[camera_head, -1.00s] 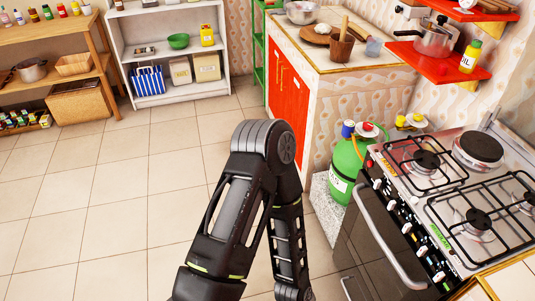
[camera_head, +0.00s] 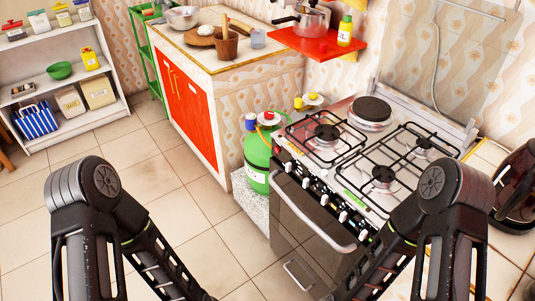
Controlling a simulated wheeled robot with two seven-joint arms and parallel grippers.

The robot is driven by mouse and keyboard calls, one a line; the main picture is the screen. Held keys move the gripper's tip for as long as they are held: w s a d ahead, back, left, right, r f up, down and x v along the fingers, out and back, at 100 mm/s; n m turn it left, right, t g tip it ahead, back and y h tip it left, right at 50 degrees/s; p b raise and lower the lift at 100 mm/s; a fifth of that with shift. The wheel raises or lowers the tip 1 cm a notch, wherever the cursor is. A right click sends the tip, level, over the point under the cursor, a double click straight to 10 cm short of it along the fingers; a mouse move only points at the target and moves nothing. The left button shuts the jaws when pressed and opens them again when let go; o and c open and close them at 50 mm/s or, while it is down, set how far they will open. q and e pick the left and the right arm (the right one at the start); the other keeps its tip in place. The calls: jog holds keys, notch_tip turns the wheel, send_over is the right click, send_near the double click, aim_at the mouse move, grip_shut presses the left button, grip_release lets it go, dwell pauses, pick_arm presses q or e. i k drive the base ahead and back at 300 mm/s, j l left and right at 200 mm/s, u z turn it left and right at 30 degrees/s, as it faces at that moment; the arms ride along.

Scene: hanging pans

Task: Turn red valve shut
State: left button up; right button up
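An orange hose runs from the top beside the stove. Both of my arms show in the lower part of the view, one at left and one at right, reaching down and inward. Both grippers are below the picture's edge, so their fingers are hidden.
The stove (camera_head: 330,215) stands right of the cylinder, close beside it. The cabinet (camera_head: 190,110) is behind and left. A red shelf (camera_head: 318,45) with a pot hangs above. A dark kettle (camera_head: 515,190) is at the right edge. Tiled floor at left is clear.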

aim_at(269, 115)
jog(key=z, duration=0.5)
jog(key=i+j+z, duration=0.1)
jog(key=j+z, duration=0.15)
jog(key=z, duration=0.15)
jog(key=j+z, duration=0.25)
jog(key=z, duration=0.15)
jog(key=i+j+z, duration=0.1)
jog(key=j+z, duration=0.5)
jog(key=z, duration=0.15)
jog(key=j, duration=0.45)
jog(key=k+j+z, duration=0.15)
jog(key=j, duration=0.7)
jog(key=k+j+z, duration=0.15)
jog(key=j, duration=0.3)
jog(key=k+j, duration=0.1)
jog(key=j, duration=0.3)
jog(key=j+z, duration=0.05)
